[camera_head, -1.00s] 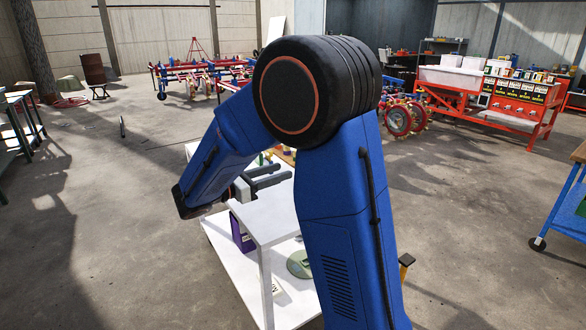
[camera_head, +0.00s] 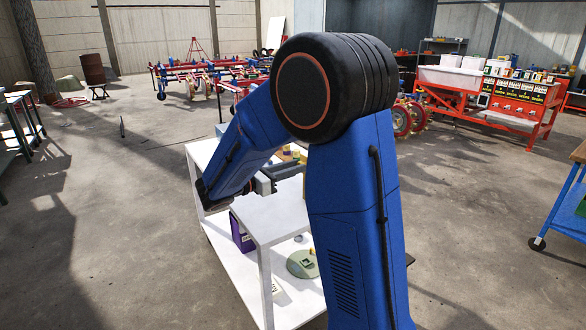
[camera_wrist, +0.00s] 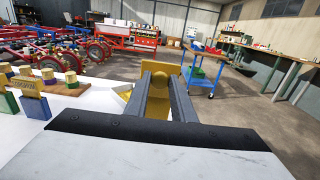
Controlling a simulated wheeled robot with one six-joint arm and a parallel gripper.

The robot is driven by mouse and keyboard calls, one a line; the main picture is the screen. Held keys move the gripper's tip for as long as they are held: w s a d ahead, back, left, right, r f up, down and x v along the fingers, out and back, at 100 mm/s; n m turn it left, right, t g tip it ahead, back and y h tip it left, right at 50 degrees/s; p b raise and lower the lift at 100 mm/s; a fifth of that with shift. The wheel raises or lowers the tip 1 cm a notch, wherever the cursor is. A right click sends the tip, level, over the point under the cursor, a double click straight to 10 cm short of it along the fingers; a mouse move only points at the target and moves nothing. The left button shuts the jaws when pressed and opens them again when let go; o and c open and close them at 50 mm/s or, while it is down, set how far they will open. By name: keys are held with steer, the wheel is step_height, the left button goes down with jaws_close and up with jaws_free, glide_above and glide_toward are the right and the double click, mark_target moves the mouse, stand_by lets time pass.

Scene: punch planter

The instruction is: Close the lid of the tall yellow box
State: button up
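The tall yellow box (camera_wrist: 126,93) is partly visible in the wrist view, with yellow showing beside and below my fingers. An upright yellow panel (camera_wrist: 174,72), apparently its raised lid, stands behind the fingertips, with a round yellow knob-like part between them. My gripper (camera_wrist: 167,80) has its two dark fingers apart, with a gap between them, pointing toward the panel. Whether they touch it, I cannot tell. In the head view my gripper (camera_head: 290,170) is over the white table, and my arm hides most of the box.
The white table (camera_head: 275,219) has a lower shelf with a purple box (camera_head: 241,235) and a green disc (camera_head: 303,264). In the wrist view, a wooden block with yellow-topped pieces (camera_wrist: 67,87) stands left. A blue cart (camera_wrist: 199,73) stands beyond, on open floor.

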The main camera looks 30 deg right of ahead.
steer(key=shift+r, duration=0.1)
jaws_close()
steer(key=shift+d+r+y, duration=0.6)
steer(key=shift+y, duration=0.6)
steer(key=shift+d+r+y, duration=0.3)
steer(key=shift+d+y, duration=0.2)
steer(key=shift+y, duration=0.3)
steer(key=d+y, duration=0.1)
steer(key=y, duration=0.1)
steer(key=shift+w+d+r+y, duration=0.1)
steer(key=shift+d+r+y, duration=0.3)
steer(key=d+y, duration=0.2)
steer(key=shift+w+r+y, duration=0.1)
steer(key=shift+y, duration=0.3)
steer(key=shift+w+d+f+g+y, duration=0.15)
steer(key=shift+d+f+y, duration=0.25)
steer(key=shift+d+y, duration=0.85)
steer(key=shift+s+d+f+g+y, duration=0.15)
steer(key=shift+d+f+y, duration=0.35)
steer(key=shift+y, duration=1.3)
steer(key=shift+w+d+f+g+y, duration=0.25)
steer(key=shift+d+y, duration=0.7)
steer(key=shift+y, duration=0.6)
steer(key=shift+s+f, duration=0.1)
